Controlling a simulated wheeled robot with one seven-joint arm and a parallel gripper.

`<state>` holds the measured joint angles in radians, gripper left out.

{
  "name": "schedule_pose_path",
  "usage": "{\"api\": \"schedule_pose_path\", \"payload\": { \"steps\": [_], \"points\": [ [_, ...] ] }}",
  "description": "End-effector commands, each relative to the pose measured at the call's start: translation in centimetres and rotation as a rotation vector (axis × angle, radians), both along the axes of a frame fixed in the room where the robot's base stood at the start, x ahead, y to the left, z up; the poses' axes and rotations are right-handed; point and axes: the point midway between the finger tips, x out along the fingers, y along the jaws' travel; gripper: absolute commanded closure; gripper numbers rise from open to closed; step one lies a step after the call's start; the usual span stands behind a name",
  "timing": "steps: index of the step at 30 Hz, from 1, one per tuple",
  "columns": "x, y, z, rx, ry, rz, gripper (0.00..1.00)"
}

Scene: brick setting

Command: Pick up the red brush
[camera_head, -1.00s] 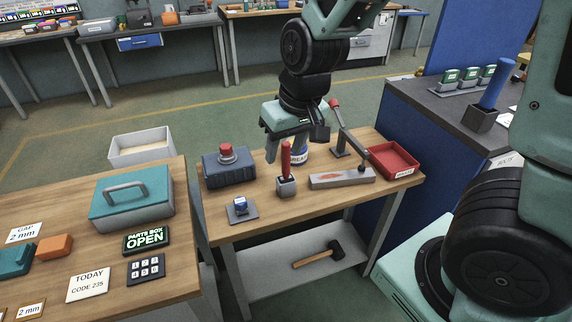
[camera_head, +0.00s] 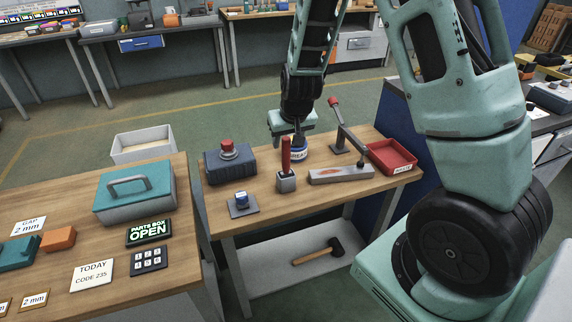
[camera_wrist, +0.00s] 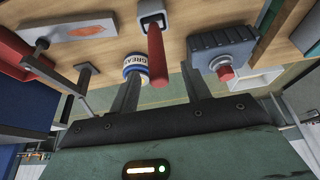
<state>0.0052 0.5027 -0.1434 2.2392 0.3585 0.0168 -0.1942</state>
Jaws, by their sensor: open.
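The red brush (camera_head: 286,152) stands upright with its red handle up in a small grey holder (camera_head: 286,182) on the wooden bench. In the wrist view the red handle (camera_wrist: 157,58) points toward the camera and appears between the two fingers, with gaps on both sides. My gripper (camera_head: 288,138) is open and empty, at the handle's upper end and seemingly just behind it in the head view. In the wrist view its fingers (camera_wrist: 160,75) straddle the handle's line. Whether the handle is deep between them is unclear. The brush's lower end is hidden in the holder.
A grease tin (camera_head: 300,150) stands close behind the brush, near one finger in the wrist view. A dark blue box with a red button (camera_head: 229,165) is left; a grey block (camera_head: 341,175), lever stand (camera_head: 341,140) and red tray (camera_head: 392,157) are right. A blue-topped stamp (camera_head: 241,200) sits front left.

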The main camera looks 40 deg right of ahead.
Motion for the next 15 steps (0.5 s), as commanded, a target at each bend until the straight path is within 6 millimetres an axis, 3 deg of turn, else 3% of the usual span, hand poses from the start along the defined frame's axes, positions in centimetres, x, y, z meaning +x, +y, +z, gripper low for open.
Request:
{"api": "schedule_pose_path", "payload": {
  "steps": [8,15],
  "points": [
    [0.7,-0.4,-1.4,0.002,0.003,-0.002,0.53],
    [2.1,-1.0,-4.1,0.001,0.003,0.0,0.53]
  ]
}}
